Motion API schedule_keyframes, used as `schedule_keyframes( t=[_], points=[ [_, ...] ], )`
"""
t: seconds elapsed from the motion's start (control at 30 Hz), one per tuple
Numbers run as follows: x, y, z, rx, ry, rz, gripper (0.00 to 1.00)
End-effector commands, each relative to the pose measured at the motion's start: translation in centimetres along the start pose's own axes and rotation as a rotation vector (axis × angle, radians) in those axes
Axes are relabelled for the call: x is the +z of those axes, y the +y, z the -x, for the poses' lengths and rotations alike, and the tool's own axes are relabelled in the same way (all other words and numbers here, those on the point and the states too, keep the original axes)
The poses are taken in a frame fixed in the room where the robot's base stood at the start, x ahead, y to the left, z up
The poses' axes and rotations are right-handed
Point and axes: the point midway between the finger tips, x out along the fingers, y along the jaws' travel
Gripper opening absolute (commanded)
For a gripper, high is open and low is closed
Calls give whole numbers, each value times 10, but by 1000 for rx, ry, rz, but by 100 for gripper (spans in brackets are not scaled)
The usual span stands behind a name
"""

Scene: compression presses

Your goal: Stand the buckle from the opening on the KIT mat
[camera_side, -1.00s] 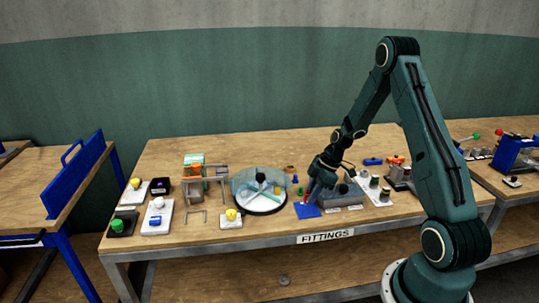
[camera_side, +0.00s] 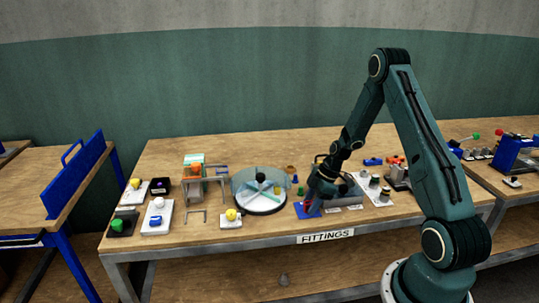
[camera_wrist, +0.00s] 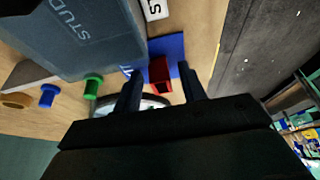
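The blue KIT mat (camera_side: 306,211) lies near the front of the FITTINGS bench; it also shows in the wrist view (camera_wrist: 174,45), its lettering mostly hidden. A small red buckle (camera_wrist: 160,75) is on or just over the mat's near part, between my fingertips. In the side view it is a thin red patch (camera_side: 309,203), partly hidden by my gripper. My gripper (camera_wrist: 160,90) points down, its fingers on either side of the buckle, with a narrow gap visible on each side. I cannot tell how firmly the buckle stands.
A grey box lettered STUD (camera_wrist: 75,35) stands close beside the mat. Green (camera_wrist: 93,86) and blue (camera_wrist: 49,95) pegs are near it. A round clear-walled turntable (camera_side: 259,192) stands left of the mat. The bench's front edge is close.

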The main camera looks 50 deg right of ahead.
Motion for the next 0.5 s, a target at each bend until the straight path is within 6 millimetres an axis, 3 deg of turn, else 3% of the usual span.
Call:
schedule_keyframes(
  t=[0.5],
  points=[
    [-1,1,9,2,0,0,41]
  ],
)
